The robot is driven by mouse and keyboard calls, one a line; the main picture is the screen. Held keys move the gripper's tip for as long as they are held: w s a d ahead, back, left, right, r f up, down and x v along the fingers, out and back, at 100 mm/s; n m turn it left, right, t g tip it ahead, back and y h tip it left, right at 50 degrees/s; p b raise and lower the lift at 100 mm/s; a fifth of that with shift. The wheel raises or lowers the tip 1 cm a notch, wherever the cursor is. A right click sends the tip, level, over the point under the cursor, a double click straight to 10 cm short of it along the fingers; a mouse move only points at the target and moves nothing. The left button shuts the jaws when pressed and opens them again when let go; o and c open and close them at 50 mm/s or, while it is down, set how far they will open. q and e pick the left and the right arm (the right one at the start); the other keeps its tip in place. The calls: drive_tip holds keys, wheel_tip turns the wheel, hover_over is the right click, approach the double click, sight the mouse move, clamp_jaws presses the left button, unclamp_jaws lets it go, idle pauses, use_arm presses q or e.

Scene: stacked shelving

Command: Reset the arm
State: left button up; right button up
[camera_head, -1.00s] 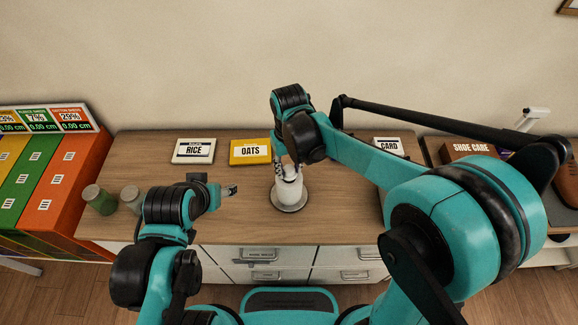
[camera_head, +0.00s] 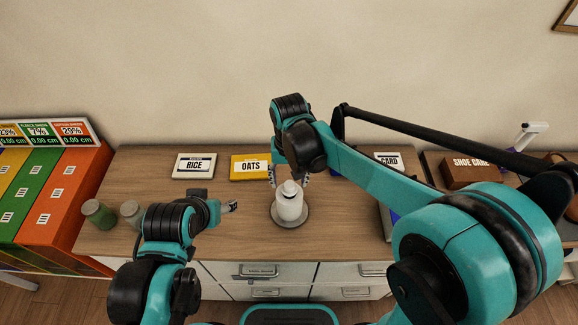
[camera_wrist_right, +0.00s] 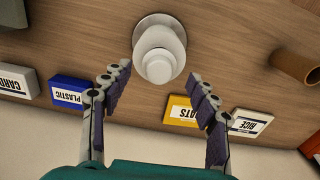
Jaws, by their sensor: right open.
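A white bottle (camera_head: 289,205) stands upright on a round grey disc (camera_head: 276,221) on the wooden counter. My right gripper (camera_head: 288,179) is open, its fingers spread and empty, just behind the bottle in the head view. In the right wrist view the bottle (camera_wrist_right: 158,58) stands beyond the fingertips of the open gripper (camera_wrist_right: 158,78), apart from them, on its disc (camera_wrist_right: 160,18). My left gripper (camera_head: 231,207) is over the counter left of the bottle; its jaws are too small to judge.
RICE (camera_head: 194,166) and OATS (camera_head: 250,168) boxes stand behind. A CARD box (camera_head: 388,161) is partly hidden by my right arm; a blue PLASTIC box (camera_wrist_right: 69,92) shows in the wrist view. Jars (camera_head: 98,213) stand left. A SHOE CARE box (camera_head: 470,171) is right. Drawers (camera_head: 262,270) lie below.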

wheel_tip(320, 180, up, 10)
drive_tip(key=s+d+f+t+b, duration=0.2)
drive_tip(key=s+d+f, duration=0.3)
drive_tip(key=d, duration=0.4)
drive_tip(key=s+d+f+t+b, duration=0.3)
drive_tip(key=s+d+f+t, duration=0.2)
drive_tip(key=d, duration=0.4)
drive_tip(key=shift+s+f+b, duration=0.35)
drive_tip(key=shift+f, duration=0.05)
